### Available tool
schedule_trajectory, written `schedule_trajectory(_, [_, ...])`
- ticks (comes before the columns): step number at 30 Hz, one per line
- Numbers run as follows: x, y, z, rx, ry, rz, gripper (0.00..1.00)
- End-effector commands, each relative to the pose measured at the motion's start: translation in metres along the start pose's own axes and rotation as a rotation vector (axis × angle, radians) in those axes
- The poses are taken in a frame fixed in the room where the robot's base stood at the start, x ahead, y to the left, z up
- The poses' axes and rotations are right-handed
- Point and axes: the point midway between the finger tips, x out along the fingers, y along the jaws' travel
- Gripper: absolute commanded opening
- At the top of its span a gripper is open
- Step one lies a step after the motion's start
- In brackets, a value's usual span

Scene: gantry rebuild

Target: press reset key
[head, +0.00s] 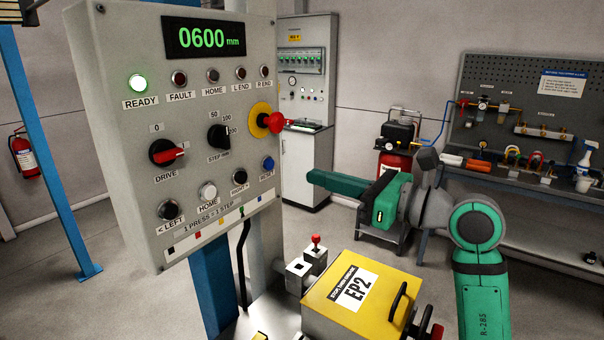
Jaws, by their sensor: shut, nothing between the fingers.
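The reset key is a blue round button (268,164) at the right edge of the grey control panel (128,75), above a RESET label. My gripper (312,178) is shut and empty, its green fingers pointing left toward the panel. In the picture its tips are a little right of and slightly below the blue key, with a visible gap. The panel display (205,38) reads 0600 mm.
A red stop knob on a yellow collar (262,118) sticks out just above the key. Black right (240,177) and white home (208,191) buttons sit left of it. A yellow EP2 box (385,300) stands below my arm. A grey cabinet (308,150) stands behind.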

Motion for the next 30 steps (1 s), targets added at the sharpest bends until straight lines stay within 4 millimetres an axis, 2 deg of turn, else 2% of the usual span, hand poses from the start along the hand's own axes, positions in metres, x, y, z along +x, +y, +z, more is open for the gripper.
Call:
schedule_trajectory(1, [-0.011,-0.003,0.000,0.000,0.000,-0.009,0.00])
schedule_trajectory(3, [-0.021,-0.003,0.000,0.000,0.000,-0.010,0.00])
schedule_trajectory(9, [-0.033,-0.004,0.000,-0.001,-0.001,-0.012,0.00])
schedule_trajectory(30, [-0.025,0.001,0.000,-0.001,-0.001,0.002,0.00])
